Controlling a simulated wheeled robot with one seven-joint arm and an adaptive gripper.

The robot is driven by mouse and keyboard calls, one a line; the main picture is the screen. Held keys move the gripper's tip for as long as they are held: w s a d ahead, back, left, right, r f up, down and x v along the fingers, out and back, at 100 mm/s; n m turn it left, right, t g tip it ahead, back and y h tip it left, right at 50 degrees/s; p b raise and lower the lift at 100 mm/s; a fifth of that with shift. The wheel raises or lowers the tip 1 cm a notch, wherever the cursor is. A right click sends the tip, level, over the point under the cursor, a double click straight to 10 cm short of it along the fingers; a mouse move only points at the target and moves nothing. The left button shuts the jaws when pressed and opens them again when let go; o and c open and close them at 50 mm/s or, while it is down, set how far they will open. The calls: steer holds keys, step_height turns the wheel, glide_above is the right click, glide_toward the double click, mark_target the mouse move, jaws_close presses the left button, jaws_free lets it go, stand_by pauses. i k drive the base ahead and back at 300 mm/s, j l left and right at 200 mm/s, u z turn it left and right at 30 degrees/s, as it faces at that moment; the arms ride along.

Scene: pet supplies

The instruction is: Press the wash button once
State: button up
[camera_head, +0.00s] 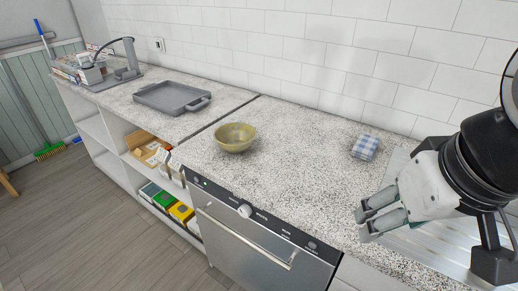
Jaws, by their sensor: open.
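A dishwasher with a dark control strip (275,228) is built in under the counter. The strip carries a round pale knob (245,211), a small green light (204,184) near its left end and a small round button (312,245) near its right end. Labels are printed along the strip, but they are too small to read, so I cannot tell which control is the wash button. My gripper (366,220) is open and appears empty. It is above the counter, to the right of the strip's right end and apart from it.
A yellow-green bowl (235,138) stands on the speckled counter (290,130) above the dishwasher. A folded checked cloth (366,147) lies behind my gripper. A grey tray (172,96) is farther left. The dishwasher's bar handle (245,238) sticks out below the strip.

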mark_target(312, 245)
steer(key=j+z, duration=0.25)
steer(key=j, duration=1.3)
steer(key=k+j, duration=0.15)
steer(key=j, duration=0.85)
